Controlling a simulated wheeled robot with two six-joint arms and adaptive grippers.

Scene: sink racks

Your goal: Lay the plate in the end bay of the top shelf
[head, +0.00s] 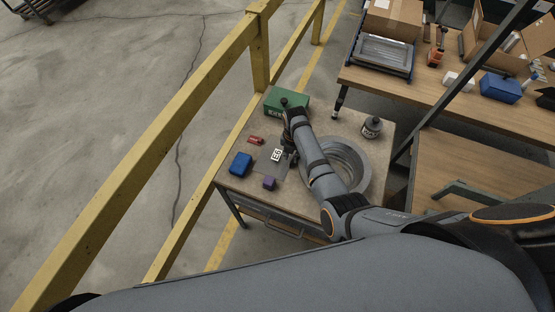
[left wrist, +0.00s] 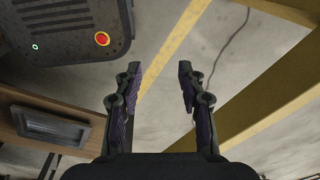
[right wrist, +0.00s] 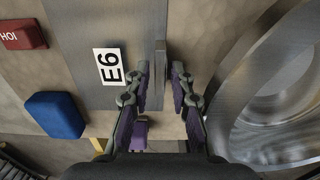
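A flat grey metal plate with a white label reading "E6" lies on the worktable; the plate (right wrist: 80,70) fills the upper left of the right wrist view, and its label (head: 277,155) shows in the head view. A thin upright metal tab (right wrist: 160,60) stands at its right side. My right gripper (right wrist: 161,82) is open, with its fingers on either side of the tab and gaps beside it; in the head view the right gripper (head: 289,157) is partly hidden by its own arm. My left gripper (left wrist: 158,80) is open and empty above the floor. I cannot identify a shelf with bays.
Beside the plate are a round metal ring (head: 356,160), blue block (head: 241,164), purple block (head: 269,183), red block (head: 255,140), green box (head: 287,97) and dark bottle (head: 371,128). A yellow rail (head: 150,130) runs along the left. A wooden bench (head: 425,95) stands at right.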

